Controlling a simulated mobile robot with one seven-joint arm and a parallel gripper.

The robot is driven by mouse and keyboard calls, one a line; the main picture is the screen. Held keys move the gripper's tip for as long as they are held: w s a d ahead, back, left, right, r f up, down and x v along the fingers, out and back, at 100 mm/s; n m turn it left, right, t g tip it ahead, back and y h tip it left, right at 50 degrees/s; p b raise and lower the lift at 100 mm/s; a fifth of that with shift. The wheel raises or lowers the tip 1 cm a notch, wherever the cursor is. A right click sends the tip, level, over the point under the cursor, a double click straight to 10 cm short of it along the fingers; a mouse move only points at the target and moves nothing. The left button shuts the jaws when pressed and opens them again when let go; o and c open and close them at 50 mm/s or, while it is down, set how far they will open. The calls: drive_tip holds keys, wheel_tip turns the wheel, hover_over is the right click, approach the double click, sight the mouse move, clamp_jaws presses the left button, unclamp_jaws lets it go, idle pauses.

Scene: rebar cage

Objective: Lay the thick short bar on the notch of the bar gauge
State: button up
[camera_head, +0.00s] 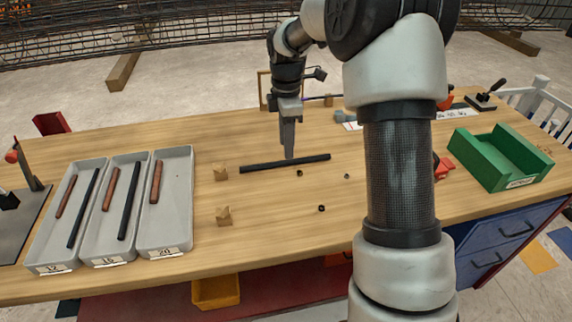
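My gripper (289,153) points straight down, its fingertips at a long dark bar (252,166) lying on the table. I cannot tell whether the fingers are apart, or whether they hold the bar or stand just behind it. A short, thick reddish-brown bar (156,182) lies in the right grey tray, labelled 20. Thinner short reddish bars lie in the middle tray (110,190) and the left tray (66,197), each beside a long dark bar. Two small wooden notched blocks (220,173) (223,216) stand left of my gripper. I cannot identify the bar gauge for certain.
Small dark rings or nuts (321,208) lie on the table right of the blocks. A green open box (495,160) stands at the right. A wooden frame (264,88) stands behind my gripper. My arm hides part of the table's right side. The front middle is mostly clear.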

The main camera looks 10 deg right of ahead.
sight(286, 163)
wheel_tip(286, 163, down, 5)
drive_tip(key=shift+b, duration=0.8)
drive_tip(key=shift+r, duration=0.1)
clamp_jaws()
